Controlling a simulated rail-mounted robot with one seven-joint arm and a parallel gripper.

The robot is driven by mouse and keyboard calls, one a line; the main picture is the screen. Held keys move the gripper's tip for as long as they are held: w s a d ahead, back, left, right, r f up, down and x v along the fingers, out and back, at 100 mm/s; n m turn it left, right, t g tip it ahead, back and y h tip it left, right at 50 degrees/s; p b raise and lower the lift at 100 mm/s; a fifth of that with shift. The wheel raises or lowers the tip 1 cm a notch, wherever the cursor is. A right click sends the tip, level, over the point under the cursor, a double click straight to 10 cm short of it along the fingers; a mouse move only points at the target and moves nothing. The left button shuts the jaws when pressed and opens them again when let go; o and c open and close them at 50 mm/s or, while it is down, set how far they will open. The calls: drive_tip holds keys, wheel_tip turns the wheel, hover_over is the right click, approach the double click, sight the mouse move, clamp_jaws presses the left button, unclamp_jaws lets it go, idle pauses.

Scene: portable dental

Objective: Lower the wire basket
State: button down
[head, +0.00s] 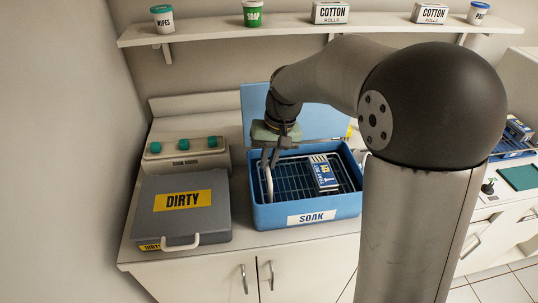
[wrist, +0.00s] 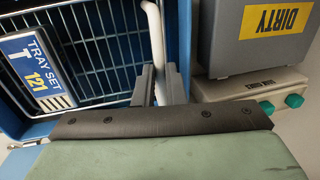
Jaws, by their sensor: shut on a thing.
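The wire basket (head: 292,180) sits inside the blue SOAK tub (head: 265,217), and its wire grid also shows in the wrist view (wrist: 95,60). A blue and white box marked TRAY SET (head: 323,172) lies in the basket; its label reads T 121 in the wrist view (wrist: 38,68). My gripper (head: 270,157) is at the left side of the tub, shut on the basket's pale handle (wrist: 155,45). The fingers (wrist: 158,84) come from either side of the handle. How far the basket is above the tub floor cannot be told.
The tub's blue lid (head: 300,105) stands open behind it. A grey DIRTY case (head: 180,218) lies close on the left, with a white box with green knobs (head: 186,152) behind it. A shelf (head: 300,25) with cotton boxes and tubs runs above. The counter's front edge is narrow.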

wheel_tip(320, 180, down, 5)
drive_tip(key=shift+r+b, duration=0.15)
drive_tip(key=shift+b, duration=0.85)
drive_tip(key=shift+s, duration=0.1)
drive_tip(key=c, duration=1.5)
unclamp_jaws()
drive_tip(key=shift+r, duration=0.1)
drive_tip(key=d+r, duration=0.1)
drive_tip(key=r, duration=0.4)
drive_tip(key=d+r, duration=0.1)
drive_tip(key=r, duration=0.5)
drive_tip(key=d+r, duration=0.1)
drive_tip(key=r, duration=0.5)
drive_tip(key=shift+w+d, duration=0.2)
drive_tip(key=shift+w, duration=0.05)
